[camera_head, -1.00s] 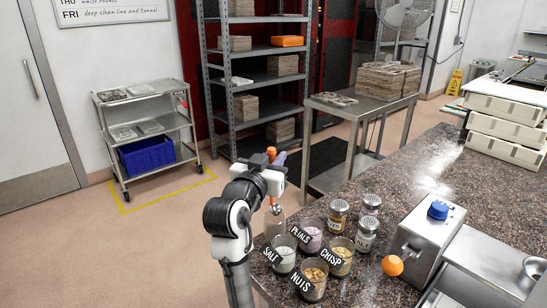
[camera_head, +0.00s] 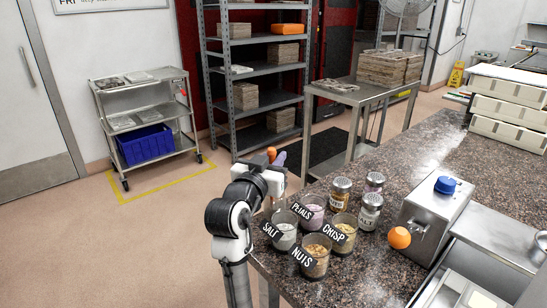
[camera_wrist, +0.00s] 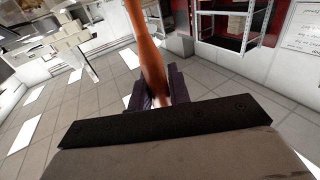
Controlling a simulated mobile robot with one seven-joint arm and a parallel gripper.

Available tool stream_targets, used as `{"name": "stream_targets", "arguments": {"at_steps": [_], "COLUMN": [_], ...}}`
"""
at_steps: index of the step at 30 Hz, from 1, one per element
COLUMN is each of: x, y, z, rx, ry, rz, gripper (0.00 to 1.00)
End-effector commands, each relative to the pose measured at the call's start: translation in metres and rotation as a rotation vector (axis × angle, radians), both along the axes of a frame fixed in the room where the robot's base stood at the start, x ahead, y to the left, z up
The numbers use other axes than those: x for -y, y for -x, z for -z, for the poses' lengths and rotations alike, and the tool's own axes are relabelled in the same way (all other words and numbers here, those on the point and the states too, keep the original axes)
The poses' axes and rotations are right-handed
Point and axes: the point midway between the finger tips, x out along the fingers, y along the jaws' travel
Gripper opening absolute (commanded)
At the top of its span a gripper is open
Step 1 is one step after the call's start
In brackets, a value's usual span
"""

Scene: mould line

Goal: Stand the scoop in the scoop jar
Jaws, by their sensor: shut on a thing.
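The scoop (camera_head: 271,154) has an orange handle that stands up from my gripper (camera_head: 279,160). My gripper is shut on the handle; the wrist view also shows the handle (camera_wrist: 149,62) between the dark fingers (camera_wrist: 152,88). The scoop's lower end is hidden behind my wrist in the head view. A clear glass jar, seemingly the scoop jar (camera_head: 277,205), is partly visible just below my gripper, behind the salt jar. I cannot tell whether the scoop's lower end is inside it.
Open jars of salt (camera_head: 283,238), petals (camera_head: 313,208), nuts (camera_head: 317,262) and crisp (camera_head: 344,240) stand close by. Several metal-lidded shakers (camera_head: 370,210) are behind them. A steel machine (camera_head: 430,220) with an orange knob is at right. The counter's far part (camera_head: 440,160) is clear.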

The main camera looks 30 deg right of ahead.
Motion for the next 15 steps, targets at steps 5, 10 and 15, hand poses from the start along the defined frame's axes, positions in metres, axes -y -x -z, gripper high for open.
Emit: {"name": "stream_targets", "arguments": {"at_steps": [5, 10, 15], "x": [-0.0001, -0.0002, -0.0001], "y": [0.0001, 0.0000, 0.0000], "z": [-0.0004, -0.0004, -0.0003], "rx": [0.001, 0.001, 0.000], "ry": [0.001, 0.001, 0.000], "rz": [0.000, 0.000, 0.000], "gripper": [0.00, 0.36, 0.44]}}
